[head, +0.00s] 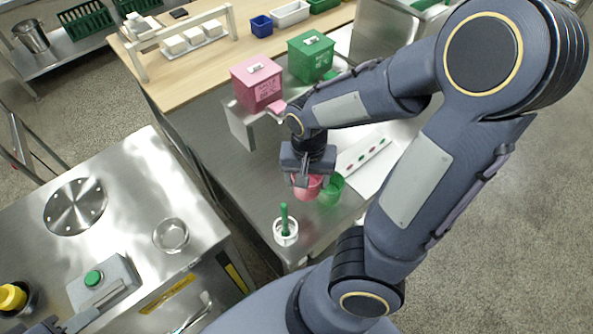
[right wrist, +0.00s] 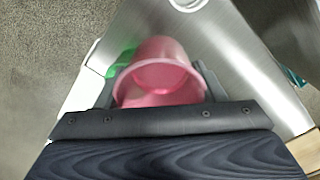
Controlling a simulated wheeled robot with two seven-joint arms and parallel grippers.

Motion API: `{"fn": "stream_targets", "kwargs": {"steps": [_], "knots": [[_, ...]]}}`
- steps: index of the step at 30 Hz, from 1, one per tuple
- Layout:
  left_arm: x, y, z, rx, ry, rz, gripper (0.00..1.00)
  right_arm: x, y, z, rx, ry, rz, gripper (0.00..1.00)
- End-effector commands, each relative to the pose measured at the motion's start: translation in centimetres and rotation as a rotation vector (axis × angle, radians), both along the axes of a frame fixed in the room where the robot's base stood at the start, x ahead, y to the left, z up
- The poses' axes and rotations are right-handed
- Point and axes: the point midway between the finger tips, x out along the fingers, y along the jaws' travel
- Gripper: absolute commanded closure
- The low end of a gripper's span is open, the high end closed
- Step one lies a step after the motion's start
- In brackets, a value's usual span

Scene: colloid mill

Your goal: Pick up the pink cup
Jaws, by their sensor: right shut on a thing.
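The pink cup (head: 307,190) is at the steel table's near part, beside the green cup (head: 332,191). My right gripper (head: 306,180) comes down over the pink cup and is shut on it. In the right wrist view the pink cup (right wrist: 159,75) sits between the two fingers (right wrist: 158,88), its open rim showing. The green cup (right wrist: 122,64) is partly hidden behind it there. I cannot tell whether the pink cup touches the table. Part of my left gripper (head: 75,321) shows at the lower left edge of the head view; its jaw opening is not clear.
A white pot with a green stick (head: 285,231) stands close by on the steel table (head: 250,205). A pink box (head: 257,83) and a green box (head: 310,57) stand behind. A steel machine top (head: 130,215) with a glass bowl (head: 171,236) lies left.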

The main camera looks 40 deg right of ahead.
Motion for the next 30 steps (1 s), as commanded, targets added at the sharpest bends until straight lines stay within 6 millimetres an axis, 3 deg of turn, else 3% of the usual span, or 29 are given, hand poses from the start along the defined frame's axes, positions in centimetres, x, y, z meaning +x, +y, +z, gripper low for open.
{"fn": "stream_targets", "kwargs": {"steps": [12,30], "knots": [[0.0,0.0,1.1,0.0,0.0,0.0,0.64,-2.7,-0.6,1.4,0.002,-0.001,0.001,0.62],[0.0,0.0,1.3,0.0,0.0,0.0,0.64,-3.5,-0.8,1.6,-0.001,-0.001,0.001,0.62]]}}
